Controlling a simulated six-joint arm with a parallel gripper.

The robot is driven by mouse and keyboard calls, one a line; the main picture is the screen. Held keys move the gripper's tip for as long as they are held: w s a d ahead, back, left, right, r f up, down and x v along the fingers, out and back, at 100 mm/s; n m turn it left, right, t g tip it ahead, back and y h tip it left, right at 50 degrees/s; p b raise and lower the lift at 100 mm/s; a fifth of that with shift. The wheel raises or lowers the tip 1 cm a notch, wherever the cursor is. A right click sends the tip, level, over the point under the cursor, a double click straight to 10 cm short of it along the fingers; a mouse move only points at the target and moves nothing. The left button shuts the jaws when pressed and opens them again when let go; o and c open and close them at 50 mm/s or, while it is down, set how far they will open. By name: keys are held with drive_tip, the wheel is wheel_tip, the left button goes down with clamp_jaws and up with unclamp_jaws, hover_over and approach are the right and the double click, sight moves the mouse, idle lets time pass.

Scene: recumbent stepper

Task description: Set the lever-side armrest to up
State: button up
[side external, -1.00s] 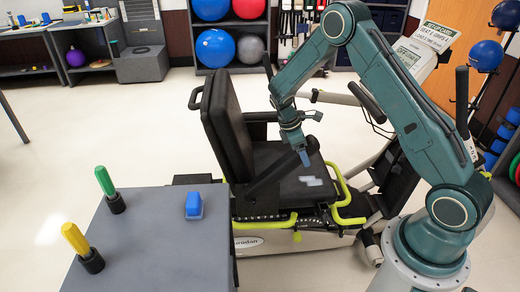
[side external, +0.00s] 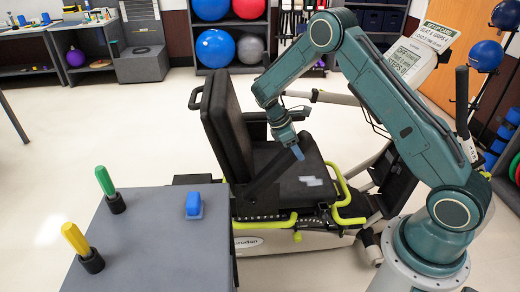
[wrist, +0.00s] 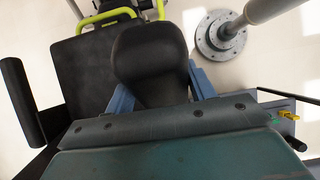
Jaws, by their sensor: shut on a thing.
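The near-side armrest (side external: 268,176) is a black bar beside the seat, tilted with its front end raised from the backrest's lower side. My gripper (side external: 298,153) is at that raised front end. In the wrist view, the black rounded armrest pad (wrist: 150,55) lies between the two blue fingers of my gripper (wrist: 160,84), which is shut on it. The black seat (side external: 300,178) and upright backrest (side external: 227,125) show beside it. The far armrest (wrist: 22,103) shows at the left of the wrist view. A small yellow part (wrist: 289,114) shows at the right.
A grey table (side external: 160,235) stands in front, with a green handle (side external: 105,182), a yellow handle (side external: 75,240) and a blue block (side external: 193,205). The stepper's console (side external: 405,60) stands behind my arm.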

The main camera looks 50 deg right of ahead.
sight(284, 151)
drive_tip(key=shift+w+a+r+g+h, duration=0.15)
drive_tip(key=shift+w+a+r+h, duration=0.15)
drive_tip(key=shift+w+r, duration=0.2)
drive_tip(key=shift+w+a+r+g+h, duration=0.2)
drive_tip(key=shift+w+a+r, duration=0.2)
drive_tip(key=shift+w, duration=0.2)
drive_tip(key=shift+w+a+r, duration=0.3)
drive_tip(key=shift+w+a, duration=0.05)
drive_tip(key=shift+a, duration=0.15)
